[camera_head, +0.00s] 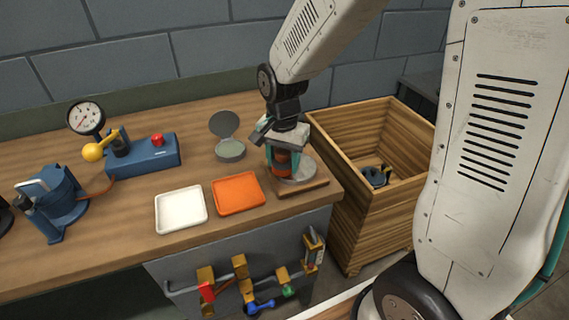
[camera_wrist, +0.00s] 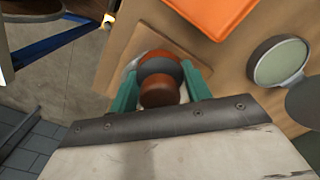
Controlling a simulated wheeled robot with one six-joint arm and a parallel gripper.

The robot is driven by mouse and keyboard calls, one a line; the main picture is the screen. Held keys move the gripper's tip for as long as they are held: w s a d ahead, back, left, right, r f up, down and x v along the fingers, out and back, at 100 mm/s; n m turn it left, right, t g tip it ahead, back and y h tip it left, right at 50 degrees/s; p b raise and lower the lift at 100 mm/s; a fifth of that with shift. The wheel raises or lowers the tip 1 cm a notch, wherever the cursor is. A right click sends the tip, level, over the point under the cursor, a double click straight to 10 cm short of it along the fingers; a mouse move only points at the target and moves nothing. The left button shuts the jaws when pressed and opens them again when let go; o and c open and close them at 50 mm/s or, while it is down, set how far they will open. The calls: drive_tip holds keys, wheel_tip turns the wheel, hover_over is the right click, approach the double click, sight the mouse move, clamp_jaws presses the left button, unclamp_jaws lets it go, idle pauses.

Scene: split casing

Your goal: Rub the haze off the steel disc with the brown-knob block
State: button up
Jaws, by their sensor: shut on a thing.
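The steel disc (camera_head: 306,172) lies on a wooden board (camera_head: 309,188) at the right end of the bench. The brown-knob block (camera_head: 281,164) is over the disc's left part, and it appears to rest on it. In the wrist view the brown knob (camera_wrist: 158,91) sits between the green fingers of my gripper (camera_wrist: 160,88). My gripper (camera_head: 282,158) is shut on the block and points down. Most of the disc is hidden in the wrist view; only a pale edge (camera_wrist: 131,66) shows at the left. I cannot tell how much haze is on it.
An orange tray (camera_head: 238,194) and a white tray (camera_head: 181,211) lie left of the board. A round tin with its lid open (camera_head: 230,150) stands behind them. A blue gauge device (camera_head: 150,155) is farther left. A deep wooden crate (camera_head: 345,215) stands right of the bench.

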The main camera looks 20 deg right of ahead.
sight(283, 151)
drive_tip(key=shift+r, duration=3.1)
